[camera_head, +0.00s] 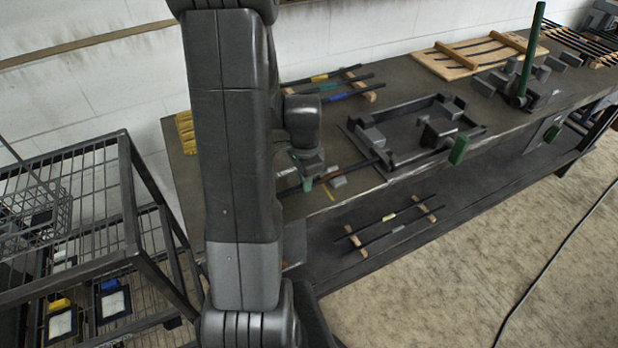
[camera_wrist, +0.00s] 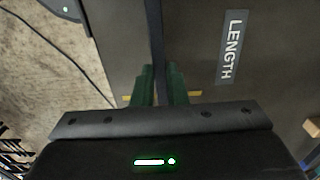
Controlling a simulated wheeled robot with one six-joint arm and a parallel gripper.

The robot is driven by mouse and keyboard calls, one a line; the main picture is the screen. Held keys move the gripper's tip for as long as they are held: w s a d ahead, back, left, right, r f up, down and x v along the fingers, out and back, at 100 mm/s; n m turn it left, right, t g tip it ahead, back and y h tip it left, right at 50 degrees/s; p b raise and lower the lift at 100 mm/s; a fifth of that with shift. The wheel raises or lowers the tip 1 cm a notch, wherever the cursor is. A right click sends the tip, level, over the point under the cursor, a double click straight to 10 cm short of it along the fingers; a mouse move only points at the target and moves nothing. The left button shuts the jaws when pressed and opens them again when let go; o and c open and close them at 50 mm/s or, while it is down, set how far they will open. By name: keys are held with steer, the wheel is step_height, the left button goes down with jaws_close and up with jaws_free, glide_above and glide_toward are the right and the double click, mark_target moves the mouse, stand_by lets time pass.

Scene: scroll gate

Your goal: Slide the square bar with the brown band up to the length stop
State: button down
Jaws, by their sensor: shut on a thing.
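My gripper (camera_head: 306,182) has green fingers and is low over the bench at its near edge. In the wrist view its fingers (camera_wrist: 160,88) are shut on a dark straight bar (camera_wrist: 154,35), one on each side. In the head view the bar (camera_head: 358,167) lies along the bench and extends right from the fingers towards the black frame. A brown band (camera_head: 328,177) shows on it just right of the fingers. A plate marked LENGTH (camera_wrist: 231,47) lies on the bench beside the bar. I cannot make out the length stop for sure; my arm hides part of the bench.
A black frame fixture (camera_head: 415,150) with grey blocks stands to the right. Banded bars (camera_head: 335,88) lie on wooden rests behind, and more (camera_head: 390,222) on the lower shelf. A green lever (camera_head: 531,50) stands upright farther right. A wire rack (camera_head: 95,215) stands left.

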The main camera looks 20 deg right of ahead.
steer(key=shift+s+a, duration=0.1)
steer(key=shift+a, duration=1.1)
steer(key=c, duration=1.4)
jaws_free()
steer(key=shift+o, duration=0.2)
step_height(320, 180, up, 14)
steer(key=shift+f, duration=0.2)
step_height(320, 180, down, 14)
steer(key=shift+r, duration=0.1)
steer(key=shift+d+r, duration=0.1)
steer(key=shift+d, duration=0.1)
